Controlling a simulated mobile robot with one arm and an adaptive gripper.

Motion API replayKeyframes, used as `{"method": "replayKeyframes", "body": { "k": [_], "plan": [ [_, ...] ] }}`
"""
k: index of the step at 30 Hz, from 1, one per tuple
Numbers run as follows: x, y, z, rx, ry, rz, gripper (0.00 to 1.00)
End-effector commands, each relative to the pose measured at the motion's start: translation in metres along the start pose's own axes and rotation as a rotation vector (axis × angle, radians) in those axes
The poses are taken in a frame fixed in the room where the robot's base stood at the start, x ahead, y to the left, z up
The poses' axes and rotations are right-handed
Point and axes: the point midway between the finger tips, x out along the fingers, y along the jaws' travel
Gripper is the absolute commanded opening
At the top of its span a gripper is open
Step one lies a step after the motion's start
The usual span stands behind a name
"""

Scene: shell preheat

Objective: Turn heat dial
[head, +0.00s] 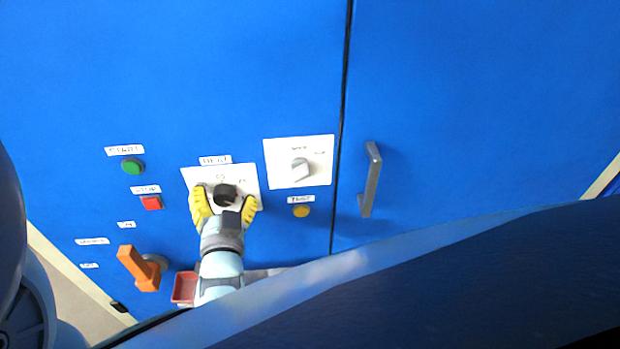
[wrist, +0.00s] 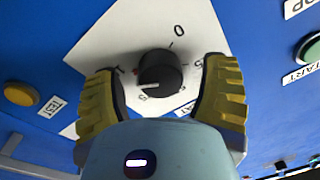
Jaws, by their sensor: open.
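The heat dial is a black round knob (head: 225,194) on a white plate (head: 248,178) with a label above it, on the blue cabinet front. In the wrist view the knob (wrist: 159,72) has a light pointer mark toward the lower left, and the plate shows numbers, a 0 among them. My gripper (head: 225,203) has yellow fingers and is open around the knob, one finger on each side. In the wrist view the open fingers (wrist: 160,85) flank the knob with a gap on each side. Part of the plate is hidden behind my gripper.
A second white plate with a light knob (head: 300,169) is to the right, above a yellow button (head: 301,211). Green (head: 132,166) and red (head: 151,202) buttons and an orange lever (head: 139,268) are left. A red tray (head: 184,287) is below. A door handle (head: 371,180) stands out at right.

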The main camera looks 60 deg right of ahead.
Motion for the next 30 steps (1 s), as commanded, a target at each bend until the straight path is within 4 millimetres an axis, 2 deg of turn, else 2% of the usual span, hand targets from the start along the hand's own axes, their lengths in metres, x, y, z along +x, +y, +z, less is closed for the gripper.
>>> {"method": "replayKeyframes", "body": {
  "k": [11, 30],
  "plan": [
    [0.000, -0.002, -0.005, -0.001, 0.003, 0.001, 0.74],
    [0.003, -0.036, -0.074, 0.000, 0.008, 0.002, 0.74]
  ]
}}
